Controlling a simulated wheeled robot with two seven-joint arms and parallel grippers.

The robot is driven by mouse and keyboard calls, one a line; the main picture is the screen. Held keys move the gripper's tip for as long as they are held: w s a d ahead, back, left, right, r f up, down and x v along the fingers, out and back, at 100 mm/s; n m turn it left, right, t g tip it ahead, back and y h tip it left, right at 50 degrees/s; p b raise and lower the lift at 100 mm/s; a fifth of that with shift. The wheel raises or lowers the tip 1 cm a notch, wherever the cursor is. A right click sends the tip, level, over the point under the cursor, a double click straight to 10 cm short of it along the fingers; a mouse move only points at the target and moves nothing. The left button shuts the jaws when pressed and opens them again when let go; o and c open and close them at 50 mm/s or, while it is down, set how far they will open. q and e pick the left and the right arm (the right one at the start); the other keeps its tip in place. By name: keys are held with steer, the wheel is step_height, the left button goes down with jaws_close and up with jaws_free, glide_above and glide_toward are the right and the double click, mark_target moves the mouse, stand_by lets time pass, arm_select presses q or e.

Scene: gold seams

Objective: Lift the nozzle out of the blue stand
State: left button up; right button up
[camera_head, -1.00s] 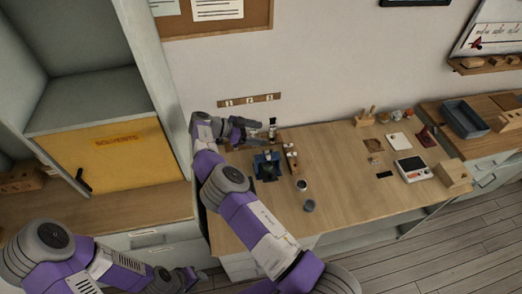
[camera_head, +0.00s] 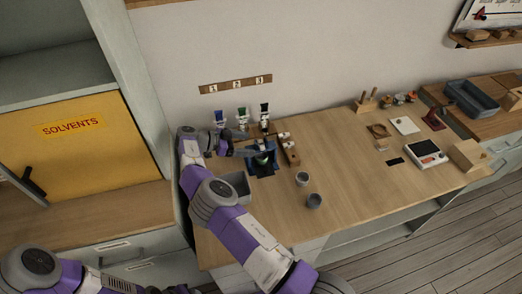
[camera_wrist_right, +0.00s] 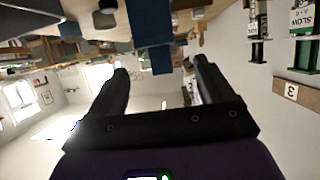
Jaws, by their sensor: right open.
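The blue stand (camera_head: 262,168) is on the left part of the wooden table, partly covered by my right gripper. It also shows in the wrist view as a blue block (camera_wrist_right: 150,35) at the top, between the finger lines. A small pale green-white piece (camera_head: 262,160) shows at the stand; I cannot tell whether it is the nozzle. My right gripper (camera_head: 246,145) is at the stand's upper left, fingers pointing right. In the wrist view its two dark fingers (camera_wrist_right: 162,72) are apart with nothing held between them.
Several syringe-like tubes (camera_head: 242,116) stand under the numbered strip (camera_head: 236,84) on the wall. A wooden block rack (camera_head: 289,150) is close right of the stand. The table's middle is clear.

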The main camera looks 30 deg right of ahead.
mark_target(262, 144)
steer(key=shift+x, duration=0.8)
steer(key=x, duration=0.5)
steer(key=shift+d, duration=0.15)
steer(key=shift+c, duration=0.3)
steer(key=c, duration=1)
